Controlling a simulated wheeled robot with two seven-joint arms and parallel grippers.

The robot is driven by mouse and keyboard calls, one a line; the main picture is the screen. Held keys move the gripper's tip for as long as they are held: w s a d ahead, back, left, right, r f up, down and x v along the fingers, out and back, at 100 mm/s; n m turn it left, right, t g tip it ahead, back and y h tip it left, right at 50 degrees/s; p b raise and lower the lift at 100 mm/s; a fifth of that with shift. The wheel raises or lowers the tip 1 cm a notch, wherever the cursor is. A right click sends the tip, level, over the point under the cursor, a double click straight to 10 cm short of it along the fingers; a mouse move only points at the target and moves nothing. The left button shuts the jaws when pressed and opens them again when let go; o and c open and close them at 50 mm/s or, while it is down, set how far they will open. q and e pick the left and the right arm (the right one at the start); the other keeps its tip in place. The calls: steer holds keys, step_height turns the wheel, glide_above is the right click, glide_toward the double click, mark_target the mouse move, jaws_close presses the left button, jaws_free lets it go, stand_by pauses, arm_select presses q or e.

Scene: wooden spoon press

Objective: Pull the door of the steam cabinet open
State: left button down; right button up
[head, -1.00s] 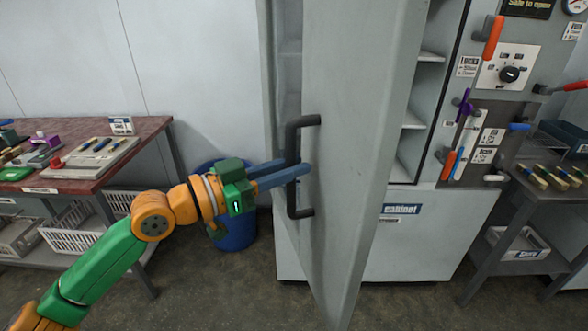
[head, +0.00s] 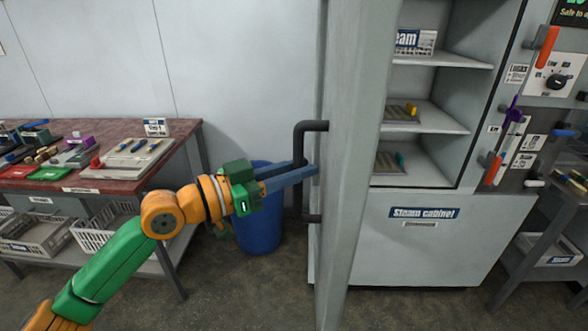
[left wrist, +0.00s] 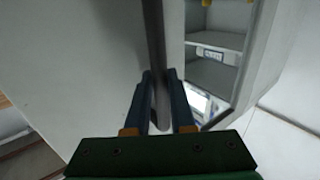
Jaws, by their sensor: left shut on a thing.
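The steam cabinet (head: 440,238) stands at the right in the head view, with its shelved inside showing. Its grey door (head: 352,150) is swung open and seen nearly edge-on. A dark bar handle (head: 300,150) stands upright on the door's left side. My left gripper (head: 305,173) has its blue fingers shut on the handle at about mid-height. In the left wrist view the handle (left wrist: 153,40) runs down between the two fingers (left wrist: 161,98). My right gripper is not in view.
A table (head: 120,185) with tools and trays stands at the left, with baskets (head: 100,235) below. A blue bin (head: 258,235) stands behind my left gripper. Levers and a dial (head: 557,82) are on the panel right of the cabinet. Floor in front is clear.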

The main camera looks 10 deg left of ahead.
arm_select(q)
steer(key=shift+r, duration=0.15)
steer(key=c, duration=0.9)
jaws_free()
steer(key=shift+w, duration=0.1)
steer(key=shift+o, duration=0.7)
steer(key=shift+w+d, duration=0.1)
steer(key=shift+w, duration=0.05)
steer(key=b+v, duration=0.4)
steer(key=v, duration=0.3)
